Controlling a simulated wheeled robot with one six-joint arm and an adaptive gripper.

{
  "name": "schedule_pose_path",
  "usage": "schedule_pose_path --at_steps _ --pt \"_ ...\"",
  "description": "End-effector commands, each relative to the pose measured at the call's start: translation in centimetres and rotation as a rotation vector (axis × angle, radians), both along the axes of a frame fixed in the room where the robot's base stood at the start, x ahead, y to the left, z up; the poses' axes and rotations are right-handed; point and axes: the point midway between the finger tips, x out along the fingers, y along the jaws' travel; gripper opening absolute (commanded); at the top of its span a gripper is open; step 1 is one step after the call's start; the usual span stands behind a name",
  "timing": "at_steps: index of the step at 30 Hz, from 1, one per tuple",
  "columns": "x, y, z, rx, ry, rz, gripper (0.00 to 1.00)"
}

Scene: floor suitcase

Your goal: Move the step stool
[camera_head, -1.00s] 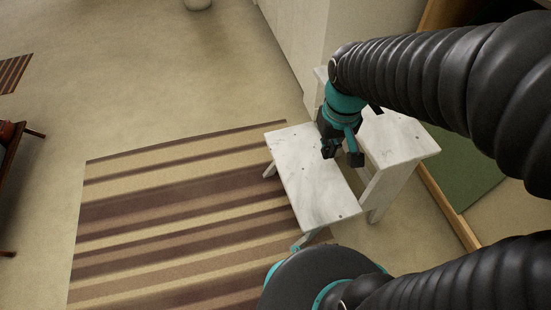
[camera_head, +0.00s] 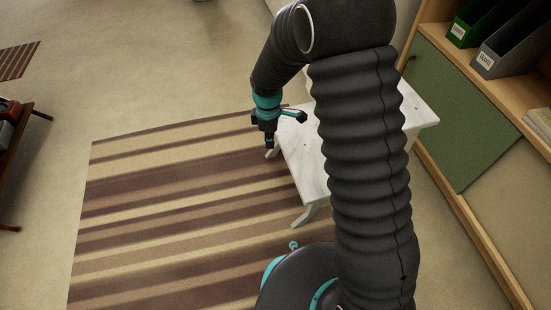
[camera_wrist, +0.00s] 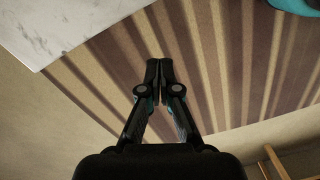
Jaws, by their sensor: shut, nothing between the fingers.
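The white step stool (camera_head: 303,165) stands upright on the floor, with its lower step over the right edge of the striped rug. My arm hides much of its middle, and its higher step (camera_head: 420,105) shows to the right of the arm. My gripper (camera_head: 269,150) points down beside the left edge of the lower step, near a front leg. In the wrist view my gripper (camera_wrist: 159,68) is shut and empty above the rug. A corner of the stool's step (camera_wrist: 70,25) fills the upper left there.
The striped rug (camera_head: 170,215) lies flat left of the stool. A wooden shelf unit with a green door (camera_head: 465,120) and file holders (camera_head: 500,45) stands at the right. A low dark table (camera_head: 22,135) is at the left edge.

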Motion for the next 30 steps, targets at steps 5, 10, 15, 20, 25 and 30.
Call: schedule_pose_path --at_steps 5,10,15,20,25,30 --pt "1.3 1.0 0.7 0.024 -0.041 0.216 0.00" --pt "1.3 1.5 0.6 0.028 -0.046 0.338 0.00" --pt "1.2 1.6 -0.6 0.028 -0.043 0.356 0.00" --pt "1.2 1.5 -3.2 0.027 -0.042 0.353 0.00" --pt "1.2 1.4 -6.4 0.028 -0.042 0.350 0.00" --pt "1.2 1.3 -9.5 0.028 -0.042 0.349 0.00"
